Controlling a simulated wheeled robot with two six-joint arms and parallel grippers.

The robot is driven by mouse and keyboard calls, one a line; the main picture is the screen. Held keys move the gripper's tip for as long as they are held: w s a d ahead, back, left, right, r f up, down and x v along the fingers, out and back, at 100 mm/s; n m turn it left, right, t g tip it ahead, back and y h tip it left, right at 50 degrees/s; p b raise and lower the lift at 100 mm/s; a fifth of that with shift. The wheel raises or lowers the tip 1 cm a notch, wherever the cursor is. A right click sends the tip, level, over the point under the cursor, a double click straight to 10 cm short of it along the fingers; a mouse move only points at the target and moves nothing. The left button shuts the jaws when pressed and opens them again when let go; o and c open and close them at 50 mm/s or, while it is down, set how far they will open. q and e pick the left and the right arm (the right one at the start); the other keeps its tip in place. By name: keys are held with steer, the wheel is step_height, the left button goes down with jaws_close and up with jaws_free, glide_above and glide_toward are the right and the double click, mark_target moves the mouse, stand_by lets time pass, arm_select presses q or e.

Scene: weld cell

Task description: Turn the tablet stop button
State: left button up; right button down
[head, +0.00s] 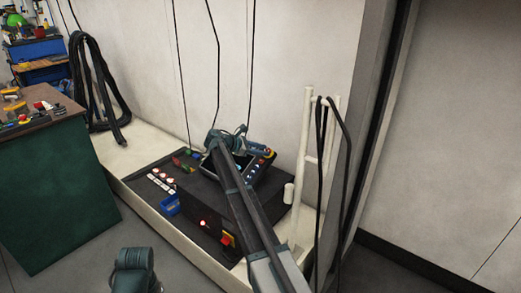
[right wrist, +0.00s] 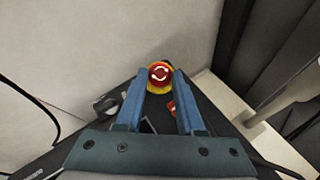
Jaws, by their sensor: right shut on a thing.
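The tablet (head: 261,173) is dark with a lit screen and sits tilted on the black control box, partly hidden behind my right arm. Its stop button (right wrist: 159,73) is red with white turn arrows and a yellow ring, at the tablet's far end in the right wrist view. My right gripper (right wrist: 161,82) has its two blue fingers on either side of the button and is shut on it. In the head view the right gripper (head: 266,151) is at the tablet's upper right corner.
A white post frame (head: 303,165) with black cables stands close on the right. A green workbench (head: 50,190) is at left.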

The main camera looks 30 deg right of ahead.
steer(key=shift+w, duration=0.15)
steer(key=c, duration=0.5)
jaws_free()
steer(key=p+v, duration=0.6)
steer(key=v, duration=0.8)
steer(key=shift+r, duration=0.1)
